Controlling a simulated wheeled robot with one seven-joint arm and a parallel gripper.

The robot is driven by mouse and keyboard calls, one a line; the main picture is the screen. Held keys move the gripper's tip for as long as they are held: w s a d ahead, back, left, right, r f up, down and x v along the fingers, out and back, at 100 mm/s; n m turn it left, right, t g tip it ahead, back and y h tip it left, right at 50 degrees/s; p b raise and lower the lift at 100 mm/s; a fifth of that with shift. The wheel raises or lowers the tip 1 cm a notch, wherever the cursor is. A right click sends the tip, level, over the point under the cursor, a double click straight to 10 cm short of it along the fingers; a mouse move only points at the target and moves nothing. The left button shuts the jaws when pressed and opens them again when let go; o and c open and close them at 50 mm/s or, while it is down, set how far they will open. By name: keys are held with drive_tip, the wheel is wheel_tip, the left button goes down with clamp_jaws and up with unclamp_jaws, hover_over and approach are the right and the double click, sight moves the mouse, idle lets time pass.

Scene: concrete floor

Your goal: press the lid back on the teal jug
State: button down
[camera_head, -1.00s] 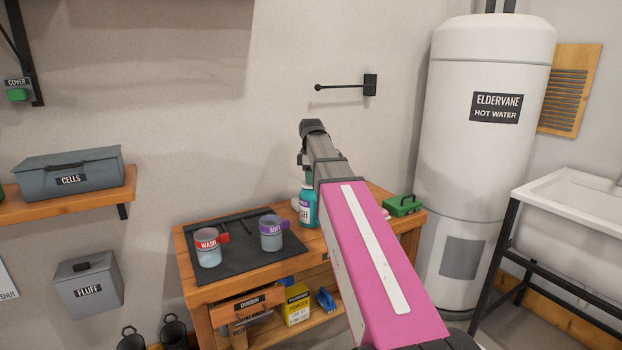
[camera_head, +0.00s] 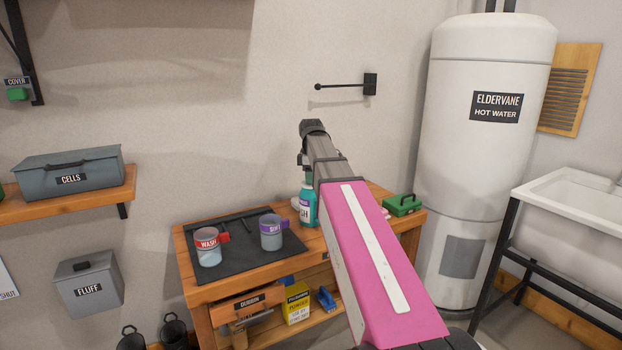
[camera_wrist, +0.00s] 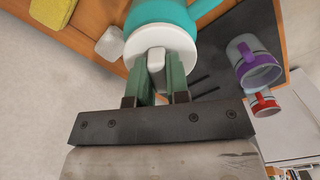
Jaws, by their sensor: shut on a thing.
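The teal jug (camera_head: 308,206) stands on the wooden workbench near its back edge, partly hidden behind my arm in the head view. In the wrist view its teal body (camera_wrist: 165,12) shows beyond a round white lid (camera_wrist: 162,42). My gripper (camera_wrist: 157,72) has its two green fingers closed on the pale grip of the lid. The lid lies against the top of the jug; I cannot tell whether it is fully seated. In the head view my arm hides the fingertips.
A dark mat (camera_head: 240,245) on the bench holds a red-banded WASH cup (camera_head: 208,247) and a purple-banded cup (camera_head: 271,233). A small green box (camera_head: 402,205) sits at the bench's right end. A black wall rod (camera_head: 345,85) sticks out above.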

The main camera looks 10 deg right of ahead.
idle(0.3)
drive_tip(key=c, duration=0.5)
unclamp_jaws()
drive_tip(key=shift+c, duration=0.2)
drive_tip(key=shift+r, duration=0.1)
drive_tip(key=shift+r, duration=3.4)
clamp_jaws()
